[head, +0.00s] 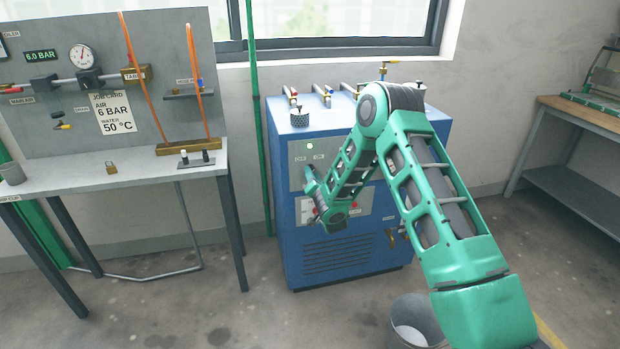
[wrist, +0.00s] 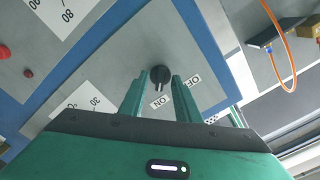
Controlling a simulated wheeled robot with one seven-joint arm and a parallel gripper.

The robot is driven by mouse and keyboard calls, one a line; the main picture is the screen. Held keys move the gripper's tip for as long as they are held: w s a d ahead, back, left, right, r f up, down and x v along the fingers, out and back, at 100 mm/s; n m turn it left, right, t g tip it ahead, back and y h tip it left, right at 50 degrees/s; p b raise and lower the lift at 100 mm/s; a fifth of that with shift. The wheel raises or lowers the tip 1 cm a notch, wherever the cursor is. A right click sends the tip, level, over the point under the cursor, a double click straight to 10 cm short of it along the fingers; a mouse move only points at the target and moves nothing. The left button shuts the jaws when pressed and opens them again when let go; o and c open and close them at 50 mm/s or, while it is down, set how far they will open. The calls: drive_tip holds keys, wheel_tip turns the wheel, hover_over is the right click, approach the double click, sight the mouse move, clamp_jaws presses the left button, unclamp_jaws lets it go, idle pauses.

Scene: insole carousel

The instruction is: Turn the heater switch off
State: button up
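The heater switch (wrist: 158,78) is a black rotary knob on a grey panel in the wrist view. Its grip points down in the picture, toward the ON label (wrist: 160,102); the OFF label (wrist: 194,80) is to its right. My gripper (wrist: 161,92) is open, with one green finger on each side of the knob. A gap shows between each finger and the knob, and I see no contact. In the head view my gripper is at the front of the blue heater cabinet (head: 345,252), and my arm hides the knob there.
The cabinet panel also has a red button (wrist: 4,52) and white scale plates (wrist: 62,15). A grey bucket (head: 415,325) stands on the floor in front of the cabinet. A workbench (head: 120,180) with a gauge board is at the left, another table (head: 570,118) at the right.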

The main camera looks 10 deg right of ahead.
drive_tip(key=shift+w, duration=0.3)
drive_tip(key=shift+c, duration=0.3)
